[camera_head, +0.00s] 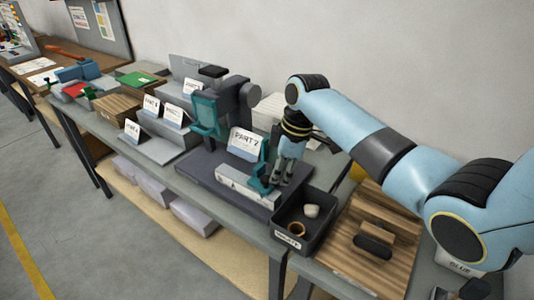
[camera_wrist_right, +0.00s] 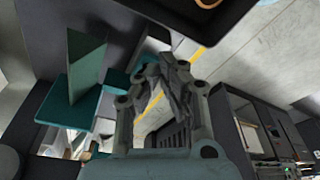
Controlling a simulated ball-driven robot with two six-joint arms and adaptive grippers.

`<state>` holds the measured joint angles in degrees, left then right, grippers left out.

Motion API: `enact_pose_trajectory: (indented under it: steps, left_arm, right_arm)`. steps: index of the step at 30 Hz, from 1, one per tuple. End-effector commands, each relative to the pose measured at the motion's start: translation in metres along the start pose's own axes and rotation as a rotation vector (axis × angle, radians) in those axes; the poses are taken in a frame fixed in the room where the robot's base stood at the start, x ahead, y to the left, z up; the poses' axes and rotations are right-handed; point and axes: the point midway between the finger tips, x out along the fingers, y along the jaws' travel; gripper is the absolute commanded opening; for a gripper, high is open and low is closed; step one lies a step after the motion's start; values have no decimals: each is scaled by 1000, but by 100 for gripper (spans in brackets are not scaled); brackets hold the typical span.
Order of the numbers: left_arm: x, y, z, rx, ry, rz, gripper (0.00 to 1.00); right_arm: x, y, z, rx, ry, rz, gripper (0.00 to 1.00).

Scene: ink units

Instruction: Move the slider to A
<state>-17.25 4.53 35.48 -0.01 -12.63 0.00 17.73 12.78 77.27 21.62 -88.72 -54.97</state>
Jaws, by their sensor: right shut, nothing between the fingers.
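A long light-grey block (camera_head: 236,184) lies at the front of a dark base plate (camera_head: 200,175) in the head view. A teal piece (camera_head: 260,180) stands at its right end; it may be the slider. No letter A is legible to me. My right gripper (camera_head: 279,180) is shut and empty, just right of the teal piece; whether they touch I cannot tell. In the right wrist view the shut fingers (camera_wrist_right: 175,75) show in the middle, with teal parts (camera_wrist_right: 85,70) to their left. My left gripper is not in view.
A black bin (camera_head: 318,232) with a ring and a pale lump stands right of the plate. A PART 2 card (camera_head: 244,143) and a teal-and-grey device (camera_head: 206,115) stand behind the block. Other cards and boxes fill the left.

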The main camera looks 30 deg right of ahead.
Motion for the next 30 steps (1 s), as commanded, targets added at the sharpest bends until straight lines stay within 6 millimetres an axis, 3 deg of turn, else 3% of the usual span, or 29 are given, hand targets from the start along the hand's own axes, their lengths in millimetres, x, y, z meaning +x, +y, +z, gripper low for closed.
enact_pose_trajectory:
  steps: [14, 30]
  left_arm:
    - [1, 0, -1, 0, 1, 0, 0]
    - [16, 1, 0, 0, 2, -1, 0]
  right_arm:
    - [2, 0, 0, 0, 0, 0, 0]
    - [34, 0, 7, 0, 0, 0, 0]
